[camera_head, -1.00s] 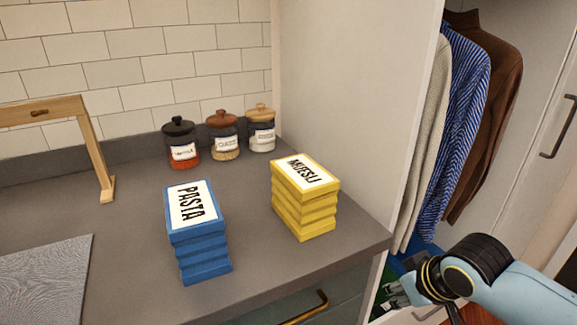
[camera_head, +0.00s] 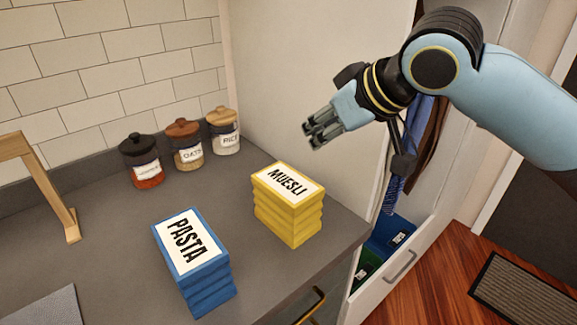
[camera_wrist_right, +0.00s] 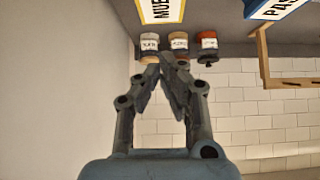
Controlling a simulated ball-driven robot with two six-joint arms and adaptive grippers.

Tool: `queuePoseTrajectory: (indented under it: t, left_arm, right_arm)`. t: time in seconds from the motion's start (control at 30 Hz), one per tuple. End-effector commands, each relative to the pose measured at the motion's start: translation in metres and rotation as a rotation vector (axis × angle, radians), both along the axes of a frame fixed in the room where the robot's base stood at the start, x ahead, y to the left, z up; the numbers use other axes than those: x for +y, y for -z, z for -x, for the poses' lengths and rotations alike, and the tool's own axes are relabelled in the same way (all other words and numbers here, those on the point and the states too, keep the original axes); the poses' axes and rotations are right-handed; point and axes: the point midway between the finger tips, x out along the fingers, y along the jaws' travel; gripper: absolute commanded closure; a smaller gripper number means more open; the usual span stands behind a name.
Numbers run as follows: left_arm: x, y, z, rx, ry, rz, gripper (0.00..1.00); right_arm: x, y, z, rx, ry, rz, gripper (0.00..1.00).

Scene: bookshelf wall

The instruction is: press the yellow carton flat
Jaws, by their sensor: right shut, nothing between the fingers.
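The yellow muesli carton (camera_head: 289,208) stands upright on the grey counter, its sides creased in folds like a bellows and its labelled top facing up. Its top edge also shows in the right wrist view (camera_wrist_right: 161,13), upside down. My right gripper (camera_head: 312,136) is shut and empty, raised above the counter, up and slightly right of the carton and apart from it. In the right wrist view its fingers (camera_wrist_right: 155,72) meet at their tips. My left gripper is not in view.
A blue pasta carton (camera_head: 196,267) stands left of the yellow one. Several lidded jars (camera_head: 188,145) line the back wall. A wooden frame (camera_head: 45,180) is at left. A tall white panel (camera_head: 290,75) rises behind, beside a wardrobe with an open drawer (camera_head: 385,275).

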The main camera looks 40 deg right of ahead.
Motion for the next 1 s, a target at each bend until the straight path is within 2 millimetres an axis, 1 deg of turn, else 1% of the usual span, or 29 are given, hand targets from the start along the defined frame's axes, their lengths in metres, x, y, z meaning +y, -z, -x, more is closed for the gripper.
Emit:
queuePoseTrajectory:
  t: [0.17, 0.6, 0.7, 0.8, 0.9, 1.0]
  left_arm:
    - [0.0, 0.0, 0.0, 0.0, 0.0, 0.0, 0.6]
    - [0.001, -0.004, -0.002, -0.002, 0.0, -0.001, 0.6]
    - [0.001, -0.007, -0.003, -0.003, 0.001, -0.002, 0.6]
    - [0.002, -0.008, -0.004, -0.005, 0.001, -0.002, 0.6]
    - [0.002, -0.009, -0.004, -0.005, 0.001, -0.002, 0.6]
    - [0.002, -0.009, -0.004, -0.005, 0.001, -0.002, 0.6]
  right_arm:
    - [0.001, 0.01, -0.01, -0.001, 0.004, -0.006, 1.0]
    - [0.007, 0.074, -0.072, 0.003, 0.002, -0.003, 1.0]
    - [0.006, 0.09, -0.07, 0.004, 0.001, -0.002, 1.0]
    - [0.006, 0.101, -0.07, 0.002, 0.0, -0.001, 1.0]
    - [0.006, 0.108, -0.07, 0.002, 0.001, -0.001, 1.0]
    - [0.006, 0.11, -0.07, 0.0, 0.0, 0.0, 1.0]
